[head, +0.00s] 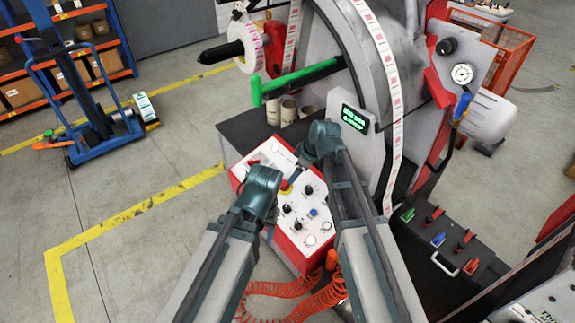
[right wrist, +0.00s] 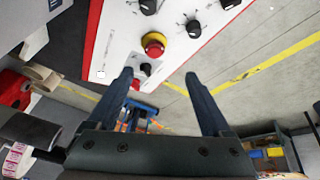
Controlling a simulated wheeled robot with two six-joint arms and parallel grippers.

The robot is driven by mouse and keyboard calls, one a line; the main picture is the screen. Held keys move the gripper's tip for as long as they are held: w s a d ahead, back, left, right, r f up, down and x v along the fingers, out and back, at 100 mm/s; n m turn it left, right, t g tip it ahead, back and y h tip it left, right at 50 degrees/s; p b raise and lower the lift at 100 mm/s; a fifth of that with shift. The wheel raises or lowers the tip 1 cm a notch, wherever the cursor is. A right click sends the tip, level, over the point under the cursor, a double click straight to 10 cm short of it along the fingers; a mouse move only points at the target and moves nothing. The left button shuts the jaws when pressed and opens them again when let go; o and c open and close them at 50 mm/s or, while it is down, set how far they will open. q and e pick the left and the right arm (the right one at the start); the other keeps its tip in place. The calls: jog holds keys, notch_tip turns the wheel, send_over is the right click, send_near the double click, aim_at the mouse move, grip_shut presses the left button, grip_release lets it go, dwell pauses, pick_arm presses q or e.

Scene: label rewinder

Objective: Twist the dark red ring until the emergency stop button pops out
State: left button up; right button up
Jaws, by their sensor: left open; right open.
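The emergency stop button (head: 285,187) is on the white sloped face of the red-edged control panel (head: 262,156). In the right wrist view the button (right wrist: 153,42) shows a red cap with a darker red edge and a yellow collar beneath. Whether it is pressed in cannot be told. My right gripper (right wrist: 160,76) is open and empty, with the button just beyond its fingertips and apart from them. My left gripper (head: 266,185) is open, close to the left of the button in the head view; its fingers are hard to make out.
Black knobs (head: 297,226) and small lamps surround the button on the panel. The label rewinder's large grey disc (head: 345,40) and a green-lit display (head: 354,119) stand behind. Orange coiled hoses (head: 290,290) hang below. Open floor with yellow lines lies to the left.

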aim_at(285, 184)
jog(key=b+x, duration=0.4)
jog(key=w+b+x, duration=0.1)
jog(key=b+x, duration=0.3)
jog(key=x, duration=0.1)
jog(key=b+x, duration=0.4)
jog(key=shift+w+a+f+b, duration=0.15)
jog(key=shift+w+b, duration=0.15)
jog(key=shift+b, duration=0.05)
pick_arm(q)
notch_tip(285, 184, down, 12)
jog(key=shift+w+f, duration=0.2)
jog(key=shift+w, duration=0.1)
pick_arm(e)
grip_shut()
